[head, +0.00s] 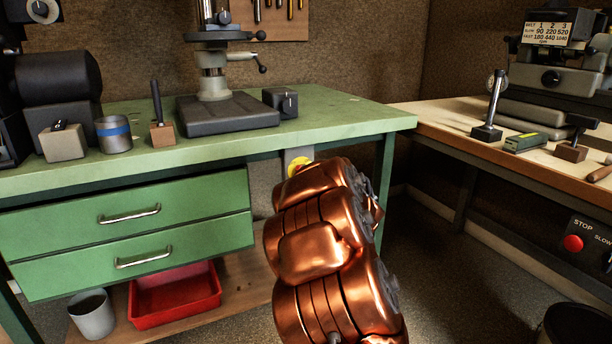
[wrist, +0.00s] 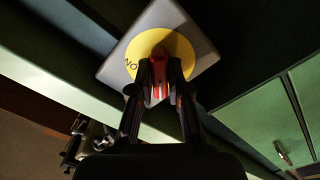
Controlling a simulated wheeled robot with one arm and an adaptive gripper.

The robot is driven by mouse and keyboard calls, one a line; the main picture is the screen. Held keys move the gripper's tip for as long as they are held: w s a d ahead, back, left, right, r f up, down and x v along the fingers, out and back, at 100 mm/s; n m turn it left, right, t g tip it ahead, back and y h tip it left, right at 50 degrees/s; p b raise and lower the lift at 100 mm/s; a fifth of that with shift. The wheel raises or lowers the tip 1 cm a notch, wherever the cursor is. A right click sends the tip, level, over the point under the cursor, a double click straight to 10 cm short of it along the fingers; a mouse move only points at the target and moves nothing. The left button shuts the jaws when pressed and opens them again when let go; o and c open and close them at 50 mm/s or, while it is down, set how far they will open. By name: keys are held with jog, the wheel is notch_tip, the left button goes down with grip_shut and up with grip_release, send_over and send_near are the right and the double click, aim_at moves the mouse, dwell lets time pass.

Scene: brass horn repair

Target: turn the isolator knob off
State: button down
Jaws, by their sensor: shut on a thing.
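The isolator is a grey box (wrist: 203,50) with a yellow disc (wrist: 183,45) on its face, shown tilted in the wrist view. A red knob (wrist: 157,88) stands at the middle of the disc. My gripper (wrist: 160,66) is shut on this knob, with one dark finger on either side. Letters like "NO" show on the disc left of the fingers; they may be "ON" seen upside down. In the head view, the grey box (head: 297,154) and a sliver of yellow disc (head: 300,165) show below the bench edge. My copper-coloured arm hides the knob and gripper there.
The green bench (head: 340,118) has drawers (head: 130,214) left of the isolator. A drill press (head: 213,80) and small tools stand on top. A red tray (head: 175,297) and grey bin (head: 92,314) sit below. A wooden bench (head: 455,120) stands right.

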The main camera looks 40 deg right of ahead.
jog(key=c, duration=1.1)
grip_release()
jog(key=v, duration=1.2)
